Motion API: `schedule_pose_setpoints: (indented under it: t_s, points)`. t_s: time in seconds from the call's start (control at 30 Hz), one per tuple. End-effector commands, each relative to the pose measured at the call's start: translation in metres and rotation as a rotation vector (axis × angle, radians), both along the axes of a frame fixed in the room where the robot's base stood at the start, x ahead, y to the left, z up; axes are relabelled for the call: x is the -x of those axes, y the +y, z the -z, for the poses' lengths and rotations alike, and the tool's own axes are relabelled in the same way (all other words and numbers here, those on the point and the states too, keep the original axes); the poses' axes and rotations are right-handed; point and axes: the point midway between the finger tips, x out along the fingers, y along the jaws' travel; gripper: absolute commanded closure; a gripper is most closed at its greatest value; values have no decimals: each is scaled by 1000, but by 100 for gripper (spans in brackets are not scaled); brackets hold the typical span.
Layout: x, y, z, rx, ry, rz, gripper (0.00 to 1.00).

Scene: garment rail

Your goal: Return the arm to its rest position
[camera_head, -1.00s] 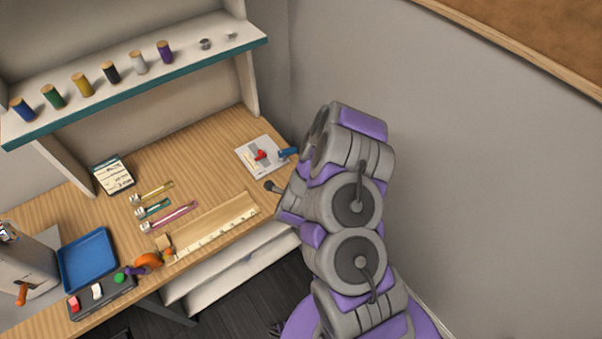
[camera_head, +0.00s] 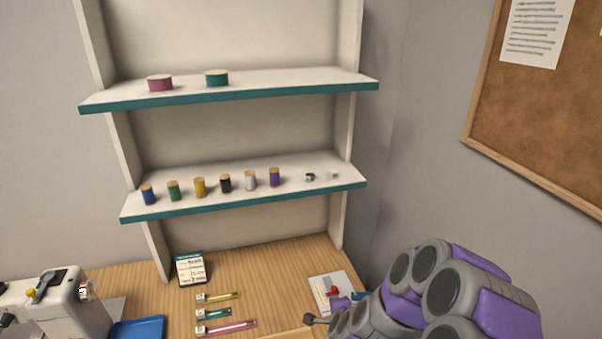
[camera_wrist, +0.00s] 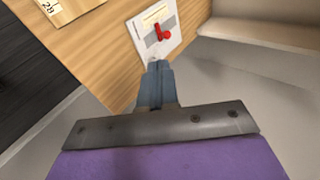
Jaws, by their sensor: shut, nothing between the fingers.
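My arm, grey and purple, reaches in from the lower right of the head view. My gripper (camera_wrist: 158,85) is shut and empty in the wrist view, its blue-grey fingers together. In the head view the gripper is mostly hidden behind my arm links. Past the fingertips, a white card (camera_wrist: 155,32) with a red piece (camera_wrist: 161,32) lies on the wooden table (camera_wrist: 95,55). The card also shows in the head view (camera_head: 322,283), just left of my arm. Whether the fingertips touch anything cannot be told.
A shelf unit with a row of thread spools (camera_head: 225,183) and two ribbon rolls (camera_head: 216,78) stands at the back. A sewing machine (camera_head: 62,300) and a blue tray (camera_head: 138,328) are at the left. A corkboard (camera_head: 550,95) hangs on the right wall.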

Motion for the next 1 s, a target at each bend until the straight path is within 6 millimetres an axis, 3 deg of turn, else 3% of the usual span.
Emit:
schedule_pose_setpoints:
  t_s: [0.03, 0.2, 0.47, 0.67, 1.0]
  points:
    - [3, 9, -16, 15, 13, -69, 100]
    - [33, 35, -54, 91, 99, -322, 100]
    - [103, 46, -105, 244, 241, -690, 100]
    - [173, 34, -140, 368, 368, -938, 100]
    - [308, -12, -194, 516, 629, -1276, 100]
